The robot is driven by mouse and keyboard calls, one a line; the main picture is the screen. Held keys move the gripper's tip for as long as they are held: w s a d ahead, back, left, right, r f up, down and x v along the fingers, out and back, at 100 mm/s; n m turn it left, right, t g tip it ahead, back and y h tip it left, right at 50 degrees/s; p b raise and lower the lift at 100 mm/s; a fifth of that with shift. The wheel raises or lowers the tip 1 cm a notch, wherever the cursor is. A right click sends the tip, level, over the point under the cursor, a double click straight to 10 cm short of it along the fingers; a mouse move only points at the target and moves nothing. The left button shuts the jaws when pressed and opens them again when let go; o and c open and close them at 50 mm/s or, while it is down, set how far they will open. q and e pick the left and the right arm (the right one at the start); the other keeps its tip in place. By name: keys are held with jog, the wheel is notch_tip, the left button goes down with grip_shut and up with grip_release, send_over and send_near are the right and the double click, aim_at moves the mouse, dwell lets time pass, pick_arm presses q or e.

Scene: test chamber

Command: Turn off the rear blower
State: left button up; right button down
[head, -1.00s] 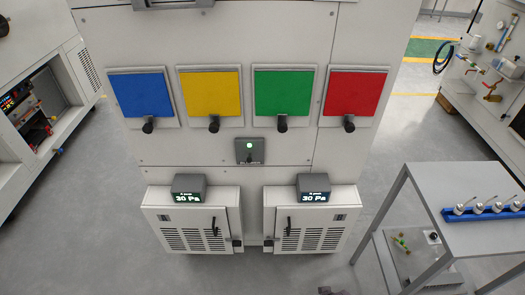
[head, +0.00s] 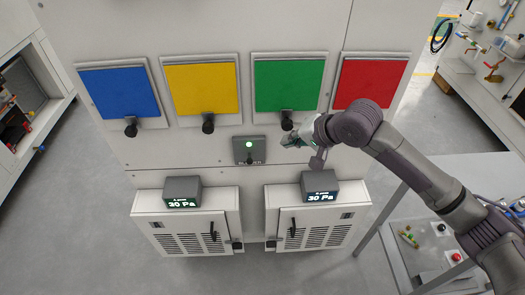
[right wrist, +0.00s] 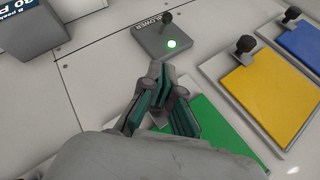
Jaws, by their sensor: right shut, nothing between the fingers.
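The blower switch (head: 249,150) is a small grey plate on the white cabinet front, below the coloured panels. Its green lamp is lit. In the right wrist view the plate (right wrist: 150,46) reads "BLOWER" and carries a dark toggle lever (right wrist: 167,20) beyond the lit lamp. My right gripper (head: 288,144) is shut and empty, just right of the plate in the head view. In the right wrist view the gripper's closed tips (right wrist: 160,70) point towards the plate, apparently short of it. My left gripper is not in view.
Blue (head: 118,92), yellow (head: 203,89), green (head: 289,84) and red (head: 369,84) panels with dark knobs line the cabinet above. Two vented boxes with "30 Pa" displays (head: 182,191) (head: 320,187) sit below. A grey table stands at right under my arm.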

jog(key=p, duration=0.2)
send_near(250, 158)
jog(key=w+a+f, duration=0.2)
jog(key=w+f, duration=0.2)
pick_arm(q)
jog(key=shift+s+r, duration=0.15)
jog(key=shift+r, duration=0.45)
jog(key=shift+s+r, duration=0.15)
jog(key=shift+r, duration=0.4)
pick_arm(e)
jog(key=shift+s+a+f, duration=0.1)
jog(key=shift+a+f, duration=0.15)
jog(key=shift+f, duration=0.2)
